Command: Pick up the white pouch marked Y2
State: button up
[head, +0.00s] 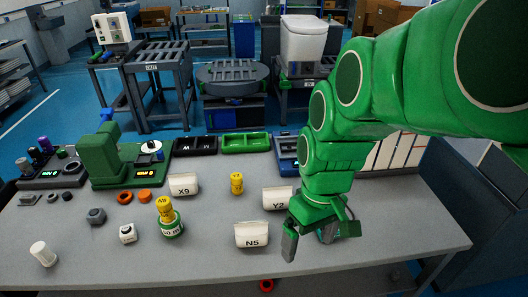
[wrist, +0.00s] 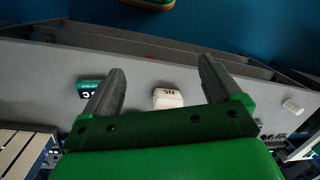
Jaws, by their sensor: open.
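The white pouch marked Y2 (head: 278,198) lies on the grey table in the head view, just left of my gripper (head: 308,245) and farther back. I cannot make it out in the wrist view. My gripper is open and empty, its fingers pointing down over the table's front right part. A similar white pouch marked N5 (head: 252,236) lies left of the fingers, nearer the front edge. In the wrist view, pouch N5 (wrist: 168,99) shows between and beyond the open fingers of my gripper (wrist: 160,65). A third white pouch, X9 (head: 184,184), lies farther left.
A teal and black item (wrist: 91,90) is beside the left finger in the wrist view. A yellow bottle (head: 237,183) stands between X9 and Y2. Another yellow bottle (head: 165,208) is by a green round item (head: 171,229). Trays (head: 246,142) line the back edge.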

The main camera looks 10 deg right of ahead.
jog(key=w+a+f+n+y, duration=0.15)
jog(key=w+n, duration=0.25)
jog(key=w, duration=0.6)
jog(key=n+t+y, duration=0.2)
jog(key=n, duration=0.7)
send_over(278, 192)
jog(key=s+d, duration=0.1)
jog(key=d, duration=0.1)
jog(key=f, duration=1.6)
jog(key=shift+s+a+f, duration=0.1)
jog(key=shift+a, duration=0.15)
jog(key=shift+f, duration=0.45)
jog(key=shift+w+x, duration=0.2)
jog(key=shift+x, duration=1.6)
jog(key=shift+w+x, duration=0.25)
jog(key=shift+x, duration=1.55)
jog(key=shift+d+f, duration=0.2)
jog(key=shift+f, duration=0.15)
jog(key=shift+c, duration=0.4)
jog(key=c, duration=1)
